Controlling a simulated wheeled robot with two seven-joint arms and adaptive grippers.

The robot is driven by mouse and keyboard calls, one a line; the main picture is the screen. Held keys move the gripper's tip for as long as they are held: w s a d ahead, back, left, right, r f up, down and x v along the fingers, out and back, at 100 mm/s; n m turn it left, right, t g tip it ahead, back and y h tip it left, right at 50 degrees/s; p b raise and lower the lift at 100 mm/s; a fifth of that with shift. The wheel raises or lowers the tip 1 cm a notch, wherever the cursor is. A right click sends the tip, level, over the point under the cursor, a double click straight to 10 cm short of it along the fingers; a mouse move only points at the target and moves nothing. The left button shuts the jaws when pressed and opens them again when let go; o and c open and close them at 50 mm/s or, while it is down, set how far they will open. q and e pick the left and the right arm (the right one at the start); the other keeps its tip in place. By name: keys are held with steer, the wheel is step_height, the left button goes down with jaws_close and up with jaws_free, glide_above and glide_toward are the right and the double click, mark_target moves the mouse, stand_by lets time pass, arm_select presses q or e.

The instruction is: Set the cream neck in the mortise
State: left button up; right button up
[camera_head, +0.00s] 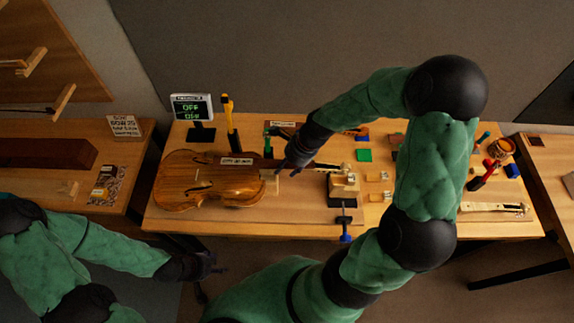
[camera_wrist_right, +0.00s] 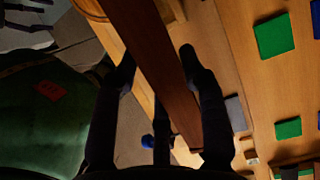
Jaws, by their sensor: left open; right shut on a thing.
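The brown violin body (camera_head: 190,185) lies flat on the left half of the bench, with its mortise end toward the right. My right gripper (camera_head: 289,168) is just right of that end, shut on a neck. In the right wrist view its fingers (camera_wrist_right: 158,62) close around the neck's long dark brown fingerboard (camera_wrist_right: 150,45). A pale part of the neck (camera_head: 325,167) shows right of the gripper. I cannot tell whether its heel touches the body. Another pale neck (camera_head: 490,207) lies at the bench's right. My left gripper (camera_head: 208,266) is open and empty, in front of the bench.
A display reading OFF (camera_head: 192,108) and a yellow-handled tool (camera_head: 229,112) stand behind the violin. A clamp-like stand (camera_head: 344,190) is right of the gripper. Green pads (camera_head: 364,155) and small blocks lie beyond. A red tool (camera_head: 484,176) is far right.

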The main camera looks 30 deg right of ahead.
steer(key=shift+f+b, duration=0.75)
steer(key=shift+f, duration=0.75)
steer(key=shift+p, duration=0.3)
steer(key=shift+f+b, duration=0.85)
steer(key=shift+f, duration=0.5)
stand_by(0.5)
steer(key=shift+r+p, duration=0.1)
steer(key=shift+p, duration=0.25)
stand_by(0.4)
steer(key=o, duration=1.4)
steer(key=shift+c, duration=0.2)
